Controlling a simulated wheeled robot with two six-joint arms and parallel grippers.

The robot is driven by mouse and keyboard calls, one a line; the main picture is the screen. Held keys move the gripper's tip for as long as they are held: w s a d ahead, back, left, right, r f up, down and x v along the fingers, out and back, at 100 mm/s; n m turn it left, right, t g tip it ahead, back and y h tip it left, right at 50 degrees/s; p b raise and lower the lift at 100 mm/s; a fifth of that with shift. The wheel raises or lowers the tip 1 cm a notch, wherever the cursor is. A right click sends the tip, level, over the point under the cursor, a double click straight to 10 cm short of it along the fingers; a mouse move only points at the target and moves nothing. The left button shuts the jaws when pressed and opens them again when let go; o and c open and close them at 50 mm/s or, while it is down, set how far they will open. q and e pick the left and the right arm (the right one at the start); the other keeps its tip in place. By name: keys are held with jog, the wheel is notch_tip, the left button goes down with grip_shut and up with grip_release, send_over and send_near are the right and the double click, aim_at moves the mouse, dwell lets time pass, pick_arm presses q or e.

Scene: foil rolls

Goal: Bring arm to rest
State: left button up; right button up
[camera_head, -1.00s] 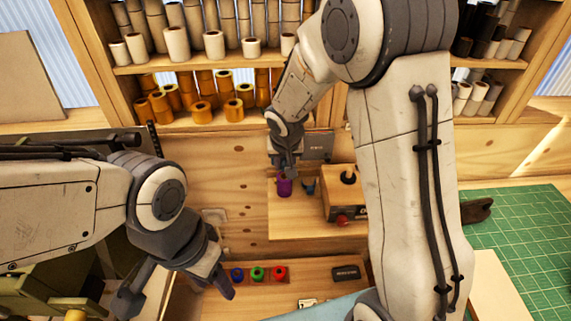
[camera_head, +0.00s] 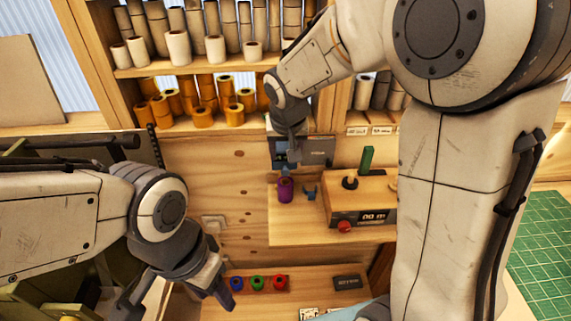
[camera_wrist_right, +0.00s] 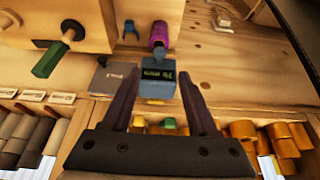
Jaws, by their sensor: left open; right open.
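My right gripper (camera_head: 290,148) is open and empty in the head view, above and behind a purple roll (camera_head: 286,190) that stands on a wooden ledge (camera_head: 290,229). In the right wrist view the open fingers (camera_wrist_right: 158,88) frame a small blue-grey device with a dark label (camera_wrist_right: 158,80). The purple roll (camera_wrist_right: 158,36) shows beyond the fingertips, clear of them. My left gripper (camera_head: 172,293) is open and empty at the lower left of the head view.
A wooden box with a dial and red knob (camera_head: 362,199) stands on the ledge. Blue, green and red rolls (camera_head: 257,283) sit in a holder below. Shelves of orange rolls (camera_head: 234,112) stand behind. A green cutting mat (camera_head: 540,250) lies at right.

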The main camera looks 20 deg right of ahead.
jog(key=shift+v, duration=1)
jog(key=s+a+f+n+g+b, duration=0.1)
jog(key=s+a+f+n+b, duration=0.2)
jog(key=s, duration=0.6)
jog(key=s+a+f+n+g+y+b, duration=0.1)
jog(key=s+a+f+n+g+b, duration=0.1)
jog(key=s+f, duration=0.4)
jog(key=s+a+f+n+g+b, duration=0.1)
jog(key=s+a+f+n+b, duration=0.3)
jog(key=s, duration=0.8)
jog(key=shift+f+n+g+y+b, duration=0.3)
jog(key=shift+f+n+y+b, duration=0.1)
jog(key=shift+f+b, duration=0.1)
